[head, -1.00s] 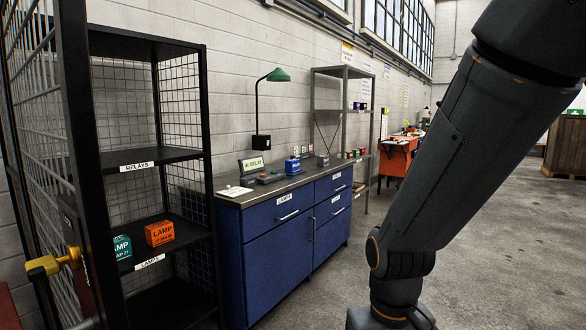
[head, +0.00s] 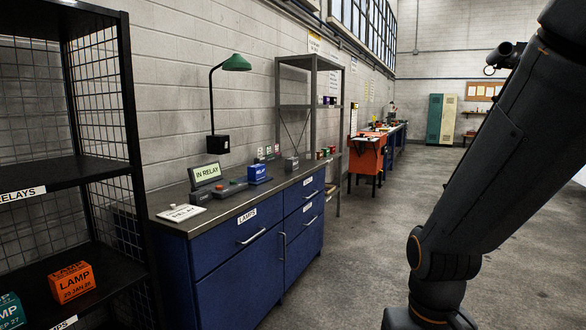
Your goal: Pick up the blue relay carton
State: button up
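The blue relay carton (head: 258,173) is a small blue box with white lettering. My arm crosses the right side of the head view. My gripper is outside the frame, so its fingers cannot be seen.
A black mesh shelf (head: 62,178) stands at the left with an orange LAMP carton (head: 72,283) and a teal carton (head: 10,311). A green lamp (head: 236,63) rises over the bench. A grey rack (head: 312,110) and an orange cart (head: 368,155) stand beyond. The floor to the right is clear.

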aim_at(255, 172)
jog(key=z, duration=0.1)
jog(key=i, duration=1.9)
jog(key=u, duration=0.3)
